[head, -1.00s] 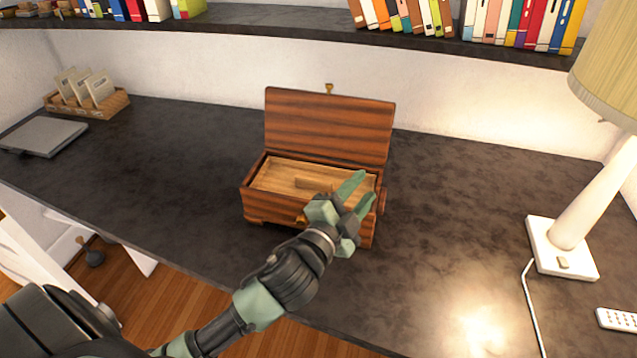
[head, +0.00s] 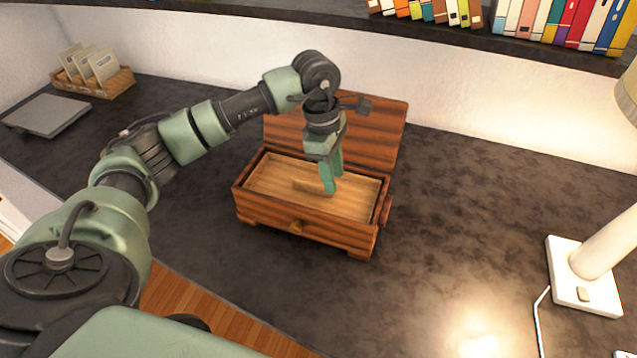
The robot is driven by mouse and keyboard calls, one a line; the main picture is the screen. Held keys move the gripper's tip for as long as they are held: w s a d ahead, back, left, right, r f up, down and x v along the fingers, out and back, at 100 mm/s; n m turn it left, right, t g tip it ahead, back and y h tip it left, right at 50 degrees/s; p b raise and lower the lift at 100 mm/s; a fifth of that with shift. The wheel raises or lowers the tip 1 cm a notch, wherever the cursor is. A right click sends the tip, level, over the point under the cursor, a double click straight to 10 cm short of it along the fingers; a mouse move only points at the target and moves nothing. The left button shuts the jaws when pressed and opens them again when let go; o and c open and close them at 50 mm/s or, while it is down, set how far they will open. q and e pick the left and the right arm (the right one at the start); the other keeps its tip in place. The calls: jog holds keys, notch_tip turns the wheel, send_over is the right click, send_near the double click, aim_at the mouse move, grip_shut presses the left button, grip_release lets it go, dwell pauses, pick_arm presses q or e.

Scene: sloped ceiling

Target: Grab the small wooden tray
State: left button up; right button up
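The small wooden tray (head: 275,181) is light wood and sits inside an open dark-striped wooden box (head: 268,211) on the desk. A raised wooden bar (head: 306,187) stands at the tray's middle. My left gripper (head: 331,186) points straight down from above, its green fingertips at the right end of this bar. The fingers overlap in this view, so I cannot tell whether they are closed on the bar or only around it. My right gripper is not in view.
The box's raised lid (head: 385,125) stands behind the gripper. A lamp (head: 585,275) stands at right, a grey laptop-like slab (head: 47,115) and a card holder (head: 95,75) at left. A bookshelf (head: 450,32) overhangs the back. Desk space right of the box is clear.

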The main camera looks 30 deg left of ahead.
aim_at(312, 182)
pick_arm(q)
jog(key=shift+y, duration=0.9)
jog(key=a, duration=0.2)
jog(key=a+r, duration=0.1)
jog(key=a, duration=0.2)
jog(key=shift+w+r, duration=0.1)
jog(key=shift+a+f, duration=0.2)
jog(key=shift+a, duration=0.05)
notch_tip(312, 182, down, 6)
jog(key=p, duration=0.3)
jog(key=shift+f, duration=0.6)
jog(key=shift+c, duration=0.3)
grip_shut()
